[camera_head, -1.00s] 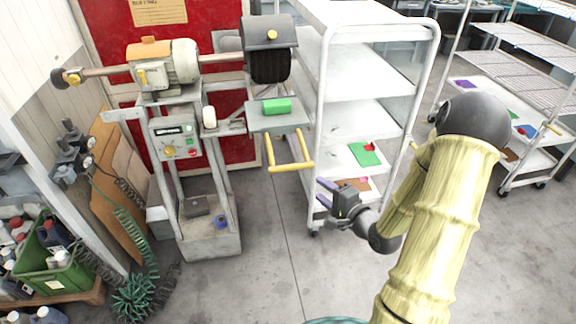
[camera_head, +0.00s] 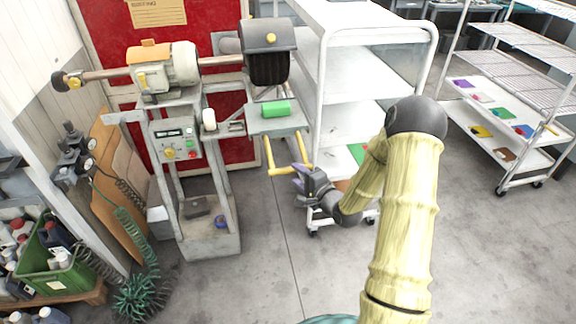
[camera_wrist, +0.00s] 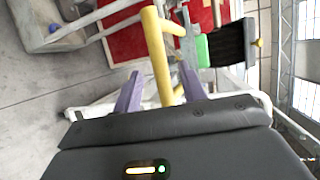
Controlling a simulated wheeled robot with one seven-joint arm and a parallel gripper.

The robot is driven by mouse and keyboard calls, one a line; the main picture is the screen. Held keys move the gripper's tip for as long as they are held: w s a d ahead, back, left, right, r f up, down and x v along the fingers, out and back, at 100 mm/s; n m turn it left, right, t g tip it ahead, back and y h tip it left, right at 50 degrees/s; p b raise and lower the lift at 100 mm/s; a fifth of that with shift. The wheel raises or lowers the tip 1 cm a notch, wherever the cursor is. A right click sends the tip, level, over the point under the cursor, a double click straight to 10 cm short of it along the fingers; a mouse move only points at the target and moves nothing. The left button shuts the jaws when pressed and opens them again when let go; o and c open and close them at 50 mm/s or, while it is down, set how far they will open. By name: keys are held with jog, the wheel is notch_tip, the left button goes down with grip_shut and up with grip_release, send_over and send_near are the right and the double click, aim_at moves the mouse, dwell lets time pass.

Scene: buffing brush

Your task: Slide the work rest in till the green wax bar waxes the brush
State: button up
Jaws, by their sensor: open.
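The work rest (camera_head: 276,125) is a grey plate with a yellow U-shaped handle (camera_head: 285,171) hanging toward me. The green wax bar (camera_head: 276,107) lies on top of the plate. The dark brush (camera_head: 269,68) sits under its grey hood, above and behind the bar, with a gap between them. My gripper (camera_head: 300,180) is open at the right end of the handle's crossbar. In the wrist view the yellow handle (camera_wrist: 157,50) runs up between the two purple fingers of my gripper (camera_wrist: 158,92); I cannot tell whether they touch it. The green bar (camera_wrist: 203,50) and brush (camera_wrist: 232,42) show beyond.
The motor (camera_head: 170,66) and control box (camera_head: 174,138) stand left of the rest. A white shelf cart (camera_head: 335,90) stands close behind my gripper on the right. A green crate (camera_head: 60,285) of bottles is at the lower left. The floor in front is clear.

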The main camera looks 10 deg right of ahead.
aim_at(293, 172)
jog(key=p+x, duration=0.1)
jog(key=x, duration=0.5)
jog(key=shift+a, duration=0.15)
jog(key=shift+w+f, duration=0.1)
grip_shut()
